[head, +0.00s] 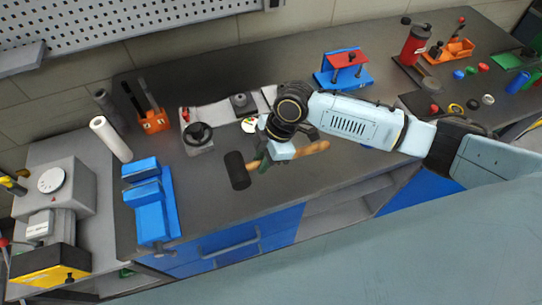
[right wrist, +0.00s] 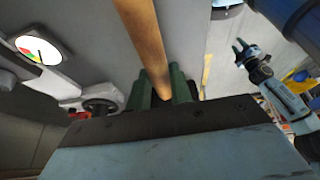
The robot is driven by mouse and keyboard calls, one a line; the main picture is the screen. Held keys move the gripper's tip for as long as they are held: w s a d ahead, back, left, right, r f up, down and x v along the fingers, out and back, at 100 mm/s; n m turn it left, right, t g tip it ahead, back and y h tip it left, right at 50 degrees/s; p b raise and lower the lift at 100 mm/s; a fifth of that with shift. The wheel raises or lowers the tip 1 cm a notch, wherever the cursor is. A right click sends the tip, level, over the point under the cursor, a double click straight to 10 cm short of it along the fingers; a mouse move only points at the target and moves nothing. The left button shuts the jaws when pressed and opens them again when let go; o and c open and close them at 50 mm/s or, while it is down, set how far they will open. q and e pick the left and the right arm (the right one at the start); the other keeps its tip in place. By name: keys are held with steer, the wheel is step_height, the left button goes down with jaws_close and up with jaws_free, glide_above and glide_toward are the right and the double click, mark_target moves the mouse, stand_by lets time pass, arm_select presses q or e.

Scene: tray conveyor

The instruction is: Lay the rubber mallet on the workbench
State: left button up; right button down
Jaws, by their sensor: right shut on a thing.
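The rubber mallet has a black head (head: 237,170) and a wooden handle (head: 314,148). My right gripper (head: 264,161) is shut on the handle near the head, over the front part of the dark workbench (head: 340,168). In the right wrist view the handle (right wrist: 142,40) runs between the green fingers of my right gripper (right wrist: 163,88). I cannot tell whether the mallet touches the bench top. My left gripper (right wrist: 241,48) shows small in the right wrist view, with its fingers apart and empty; it is not in the head view.
A blue vise (head: 150,205) stands left of the mallet head. A grey device with a black knob (head: 199,136) and a dial (head: 249,125) lie behind it. A blue and red fixture (head: 344,68) stands at the back. Bare bench lies around the mallet.

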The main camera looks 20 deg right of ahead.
mark_target(258, 181)
steer(key=shift+w+f, duration=0.15)
steer(key=shift+f, duration=3.1)
steer(key=shift+f, duration=0.2)
steer(key=c, duration=1.3)
jaws_free()
steer(key=shift+o, duration=0.2)
steer(key=shift+r, duration=0.25)
steer(key=v, duration=1.2)
steer(key=shift+f, duration=0.1)
